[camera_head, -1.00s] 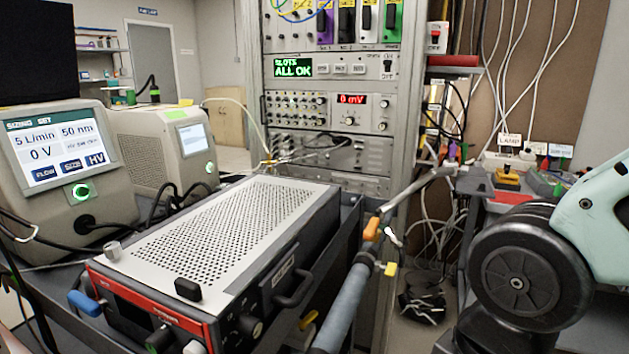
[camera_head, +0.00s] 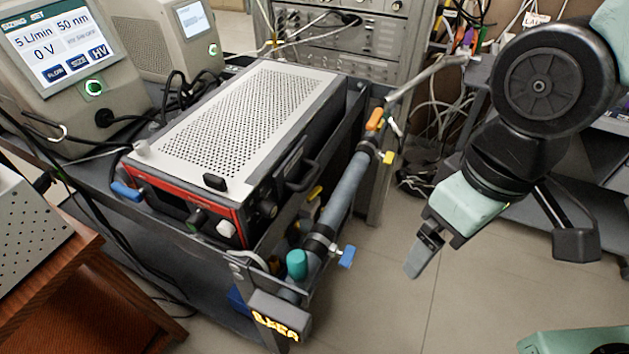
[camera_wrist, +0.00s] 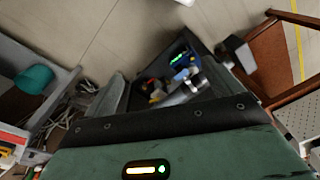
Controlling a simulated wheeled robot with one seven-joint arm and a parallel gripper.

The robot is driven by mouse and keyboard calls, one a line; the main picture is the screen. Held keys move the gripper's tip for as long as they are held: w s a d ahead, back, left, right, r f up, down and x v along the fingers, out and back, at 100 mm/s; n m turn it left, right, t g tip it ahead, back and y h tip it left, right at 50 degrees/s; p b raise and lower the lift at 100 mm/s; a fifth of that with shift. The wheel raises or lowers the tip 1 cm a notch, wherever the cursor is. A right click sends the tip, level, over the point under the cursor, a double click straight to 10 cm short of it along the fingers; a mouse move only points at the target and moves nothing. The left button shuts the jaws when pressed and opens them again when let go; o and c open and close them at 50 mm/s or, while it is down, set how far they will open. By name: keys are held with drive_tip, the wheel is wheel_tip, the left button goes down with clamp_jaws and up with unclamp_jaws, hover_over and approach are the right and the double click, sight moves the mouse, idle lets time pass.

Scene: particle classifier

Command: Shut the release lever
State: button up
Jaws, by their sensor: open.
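No label in view marks which handle is the release lever. A pipe (camera_head: 343,200) runs along the cart side, with an orange lever (camera_head: 375,119), a yellow tab (camera_head: 389,157), a blue lever (camera_head: 347,256) and a teal knob (camera_head: 297,264). A blue lever (camera_head: 127,191) sits at the instrument's front left corner. My gripper (camera_head: 413,266) points down, right of the pipe and apart from it, over the floor. It is open, with nothing seen held. The wrist view shows a teal part (camera_wrist: 35,78) at left, apart from my gripper.
The perforated grey instrument (camera_head: 240,130) with a red front stands on the dark cart. A box with lit characters (camera_head: 281,318) is at the cart's lower front corner. Brown wooden furniture (camera_head: 90,310) is at lower left. Floor (camera_head: 440,310) is clear around my gripper.

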drive_tip(key=w+d+f+m+t+b, duration=0.15)
drive_tip(key=w+d+f+b, duration=0.25)
drive_tip(key=f+b, duration=0.45)
drive_tip(key=w+d+f+m+b, duration=0.2)
drive_tip(key=w+d+f+b, duration=0.15)
drive_tip(key=f+b, duration=0.55)
drive_tip(key=w+d+f+m+t+b, duration=0.1)
drive_tip(key=w+d+f+b, duration=0.5)
drive_tip(key=f, duration=0.5)
drive_tip(key=w+f+t+b, duration=0.5)
drive_tip(key=w+f+b, duration=0.5)
drive_tip(key=w, duration=0.4)
drive_tip(key=n+t+y+p, duration=0.1)
drive_tip(key=n+t+y, duration=0.2)
drive_tip(key=n+y, duration=0.75)
approach(316, 194)
drive_tip(key=w+a+m+y+b, duration=0.1)
drive_tip(key=w+a, duration=0.1)
drive_tip(key=w+a+f+y+b, duration=0.1)
drive_tip(key=w+a+b, duration=0.1)
drive_tip(key=w+a, duration=0.1)
drive_tip(key=w+a+f+m+y+b, duration=0.1)
drive_tip(key=w+a+b, duration=0.1)
drive_tip(key=a, duration=0.1)
drive_tip(key=shift+w+f+m, duration=0.1)
drive_tip(key=shift+w+m, duration=0.2)
